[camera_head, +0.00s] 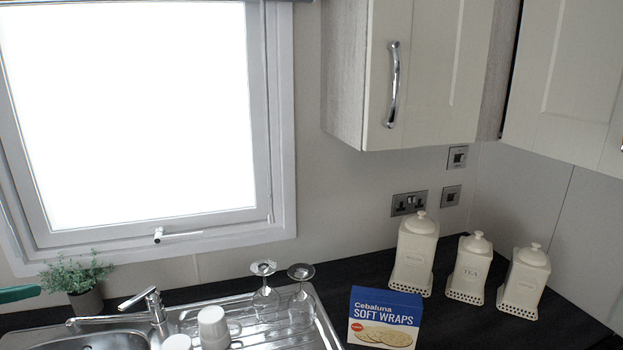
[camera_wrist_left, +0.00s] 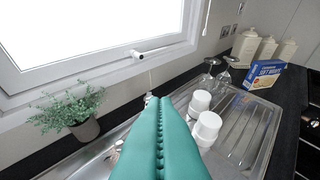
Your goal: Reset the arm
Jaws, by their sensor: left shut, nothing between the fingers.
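My left gripper (camera_wrist_left: 158,102) fills the lower middle of the left wrist view. Its two teal fingers are pressed together with nothing between them. They reach over the sink area, with the potted plant (camera_wrist_left: 72,112) to the left and white cups (camera_wrist_left: 204,113) to the right. In the head view only a teal tip of the left gripper (camera_head: 18,293) shows at the left edge, beside the plant (camera_head: 78,280). The rest of the left arm is out of view. My right gripper is in neither view.
The steel sink and drainer (camera_head: 325,330) hold white cups (camera_head: 212,325) and upturned glasses (camera_head: 264,290). A tap (camera_head: 150,305) stands behind. A soft wraps box (camera_head: 384,318) and three canisters (camera_head: 415,255) stand right on the dark worktop (camera_head: 450,325). A cabinet (camera_head: 425,70) hangs above.

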